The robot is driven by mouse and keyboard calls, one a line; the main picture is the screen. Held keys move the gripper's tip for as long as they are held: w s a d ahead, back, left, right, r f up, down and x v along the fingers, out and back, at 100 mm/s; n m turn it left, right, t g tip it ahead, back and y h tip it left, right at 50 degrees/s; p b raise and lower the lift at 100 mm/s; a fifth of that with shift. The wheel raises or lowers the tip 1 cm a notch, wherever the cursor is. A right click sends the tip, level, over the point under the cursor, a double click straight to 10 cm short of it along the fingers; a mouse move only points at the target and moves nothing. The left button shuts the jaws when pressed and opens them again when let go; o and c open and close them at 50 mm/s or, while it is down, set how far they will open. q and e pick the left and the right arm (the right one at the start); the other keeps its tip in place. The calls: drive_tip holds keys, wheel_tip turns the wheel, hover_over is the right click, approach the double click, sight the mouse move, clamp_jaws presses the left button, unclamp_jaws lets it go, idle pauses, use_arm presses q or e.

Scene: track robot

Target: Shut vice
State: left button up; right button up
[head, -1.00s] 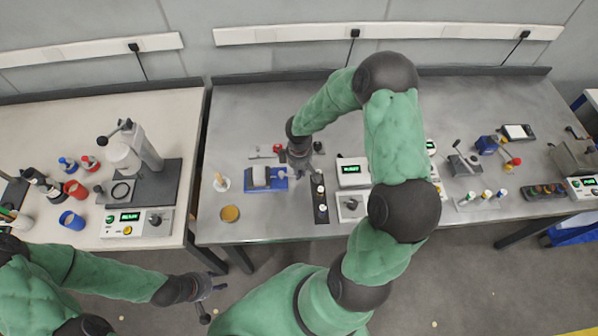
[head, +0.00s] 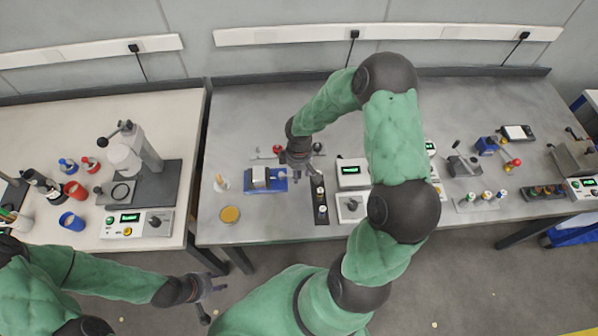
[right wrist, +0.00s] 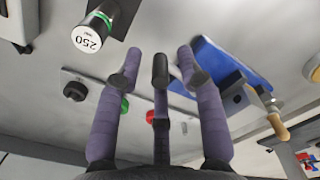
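A blue-based device (head: 279,186) with a pale block on it sits on the middle bench, left of my right gripper. Its blue base (right wrist: 235,65) also shows at the right of the right wrist view, beside a metal bar and a wooden handle (right wrist: 279,128). Another small blue device (head: 487,145) with red-knobbed parts stands further right. I cannot tell for certain which of the two is the vice. My right gripper (head: 300,174) hovers beside the nearer device, its three fingers (right wrist: 162,75) spread and empty. My left gripper (head: 214,294) is open and empty, low in front of the benches.
A yellow dish (head: 229,214) is near the front edge. Bare bench lies front-left.

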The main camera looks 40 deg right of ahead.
wheel_tip(320, 180, up, 12)
idle(0.5)
drive_tip(key=shift+f, duration=0.15)
idle(0.3)
